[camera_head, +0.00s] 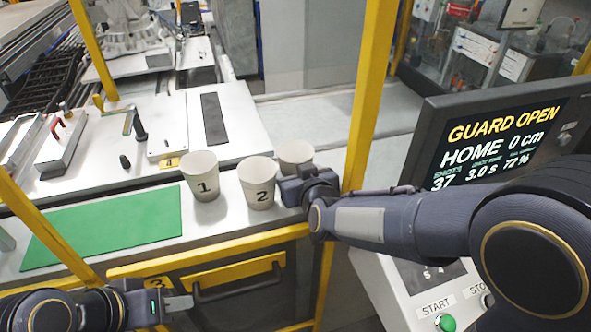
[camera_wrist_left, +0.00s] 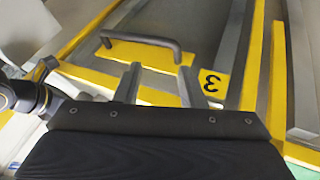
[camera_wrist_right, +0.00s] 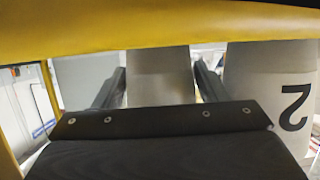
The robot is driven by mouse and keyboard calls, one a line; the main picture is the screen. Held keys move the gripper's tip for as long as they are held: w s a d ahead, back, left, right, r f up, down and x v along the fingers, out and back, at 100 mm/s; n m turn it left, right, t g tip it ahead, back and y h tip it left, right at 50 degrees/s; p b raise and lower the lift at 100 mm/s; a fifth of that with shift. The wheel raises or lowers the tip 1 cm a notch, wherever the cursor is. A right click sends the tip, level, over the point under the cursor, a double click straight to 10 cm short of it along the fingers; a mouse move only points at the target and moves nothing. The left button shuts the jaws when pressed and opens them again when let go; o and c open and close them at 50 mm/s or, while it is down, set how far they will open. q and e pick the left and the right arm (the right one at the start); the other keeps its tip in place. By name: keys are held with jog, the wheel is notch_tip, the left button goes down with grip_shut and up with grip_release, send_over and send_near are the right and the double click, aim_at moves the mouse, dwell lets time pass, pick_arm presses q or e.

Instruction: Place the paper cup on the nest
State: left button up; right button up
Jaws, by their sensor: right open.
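Three white paper cups stand upright on the pale counter: cup 1 (camera_head: 202,177), cup 2 (camera_head: 258,184) and a third cup (camera_head: 295,155) at the right. My right gripper (camera_wrist_right: 162,88) is open, with its fingers on either side of the third cup (camera_wrist_right: 160,72); I cannot tell whether they touch it. In the head view, the arm hides that cup's lower front. Cup 2 (camera_wrist_right: 270,100) also shows beside the right finger in the right wrist view. My left gripper (camera_wrist_left: 158,82) is open and empty, low before the drawer front. I cannot tell which thing is the nest.
A green mat (camera_head: 105,228) lies left of the cups. A white plate (camera_head: 165,130) with small levers is behind them. A yellow post (camera_head: 372,90) rises beside my right wrist. A drawer handle (camera_head: 240,284) juts out below the counter. A screen (camera_head: 500,135) stands at right.

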jog(key=c, duration=0.6)
jog(key=shift+w+r, duration=0.1)
jog(key=shift+r, duration=0.1)
jog(key=shift+c, duration=0.3)
